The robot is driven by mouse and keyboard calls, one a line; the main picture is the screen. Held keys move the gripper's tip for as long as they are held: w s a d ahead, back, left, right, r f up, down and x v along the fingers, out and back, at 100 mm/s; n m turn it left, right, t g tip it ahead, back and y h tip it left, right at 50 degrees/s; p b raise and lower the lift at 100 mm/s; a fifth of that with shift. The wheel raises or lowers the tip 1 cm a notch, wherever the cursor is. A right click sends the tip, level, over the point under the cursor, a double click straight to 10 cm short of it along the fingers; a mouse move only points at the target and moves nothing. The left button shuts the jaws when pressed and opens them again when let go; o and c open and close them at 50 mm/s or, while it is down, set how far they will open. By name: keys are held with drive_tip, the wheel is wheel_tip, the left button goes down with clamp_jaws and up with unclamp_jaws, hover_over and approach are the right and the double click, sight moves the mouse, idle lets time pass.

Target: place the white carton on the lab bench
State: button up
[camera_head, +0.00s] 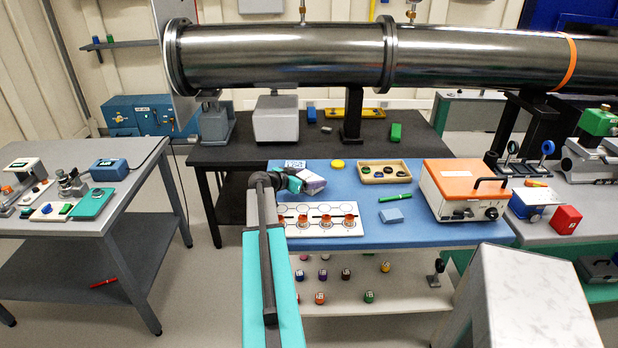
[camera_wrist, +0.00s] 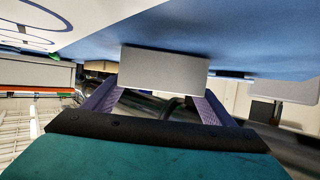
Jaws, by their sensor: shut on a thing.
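The white carton (camera_wrist: 165,69) is a plain pale box, shaded grey in the wrist view. It sits between the two purple fingers of my gripper (camera_wrist: 158,92), which is shut on it. In the head view my gripper (camera_head: 308,184) is over the back left part of the blue-topped lab bench (camera_head: 352,234), and the carton there is small and partly hidden by the fingers. The blue bench top also shows in the wrist view (camera_wrist: 240,40), close to the carton. I cannot tell whether the carton touches it.
A white board with orange-filled cups (camera_head: 320,231) lies just in front of my gripper. A wooden tray (camera_head: 384,179), a yellow disc (camera_head: 337,164), a green marker (camera_head: 394,198), a blue block (camera_head: 391,216) and an orange-topped case (camera_head: 464,190) stand to the right. A large steel pipe (camera_head: 290,57) runs behind.

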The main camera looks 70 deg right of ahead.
drive_tip(key=shift+f, duration=0.15)
drive_tip(key=o, duration=1.1)
drive_tip(key=b+v, duration=0.3)
drive_tip(key=v, duration=0.8)
drive_tip(key=shift+w+a+r, duration=0.2)
drive_tip(key=shift+a+r, duration=0.1)
drive_tip(key=shift+a, duration=0.2)
